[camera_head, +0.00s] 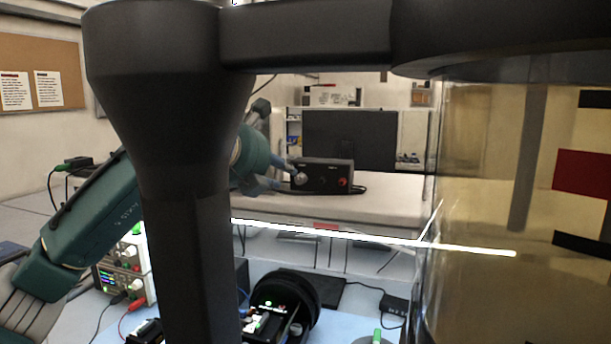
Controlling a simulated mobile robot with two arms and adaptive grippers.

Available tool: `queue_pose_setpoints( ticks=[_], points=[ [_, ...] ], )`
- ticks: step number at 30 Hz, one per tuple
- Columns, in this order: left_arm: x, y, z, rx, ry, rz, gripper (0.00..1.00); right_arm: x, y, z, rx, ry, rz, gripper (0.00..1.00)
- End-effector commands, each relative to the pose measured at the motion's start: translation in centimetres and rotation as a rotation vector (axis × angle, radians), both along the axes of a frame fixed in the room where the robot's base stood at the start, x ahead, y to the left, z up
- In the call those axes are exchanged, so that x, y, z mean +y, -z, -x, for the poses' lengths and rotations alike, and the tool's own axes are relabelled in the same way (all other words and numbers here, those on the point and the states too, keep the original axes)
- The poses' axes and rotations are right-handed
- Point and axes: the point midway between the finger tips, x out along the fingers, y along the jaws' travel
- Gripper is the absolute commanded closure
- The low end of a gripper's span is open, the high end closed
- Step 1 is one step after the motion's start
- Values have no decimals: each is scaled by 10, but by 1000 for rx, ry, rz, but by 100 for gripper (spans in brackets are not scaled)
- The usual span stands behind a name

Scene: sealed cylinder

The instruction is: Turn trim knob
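A black control box (323,172) stands on the white bench at the back, with a red knob (343,182) on its front right. A round silver knob (300,178) shows at its front left; which one is the trim knob I cannot read. My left gripper (288,178) reaches in behind a black post, at the left end of the box. Its two grey-blue fingers are spread apart, with the silver knob just at their tips. Whether they touch it I cannot tell. My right gripper is not in view.
A thick black post (185,200) and crossbar block much of the foreground. A large clear cylinder (480,220) with amber contents fills the right. A black screen (350,138) stands behind the box. Instruments and a black open housing (302,285) are below.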

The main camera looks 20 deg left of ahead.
Motion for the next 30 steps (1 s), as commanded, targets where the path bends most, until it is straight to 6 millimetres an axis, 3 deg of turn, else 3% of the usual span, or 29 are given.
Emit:
queue_pose_setpoints(
  ticks=[10, 18, 23, 30],
  points=[
    [-6, 19, -51, 6, -1, -1, 73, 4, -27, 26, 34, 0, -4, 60],
    [-11, 35, -88, 5, 1, 1, 73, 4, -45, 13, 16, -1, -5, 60],
    [-11, 40, -96, 2, 1, -1, 73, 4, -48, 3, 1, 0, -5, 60],
    [-11, 41, -97, 2, 1, -1, 73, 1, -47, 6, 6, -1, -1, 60]
  ],
)
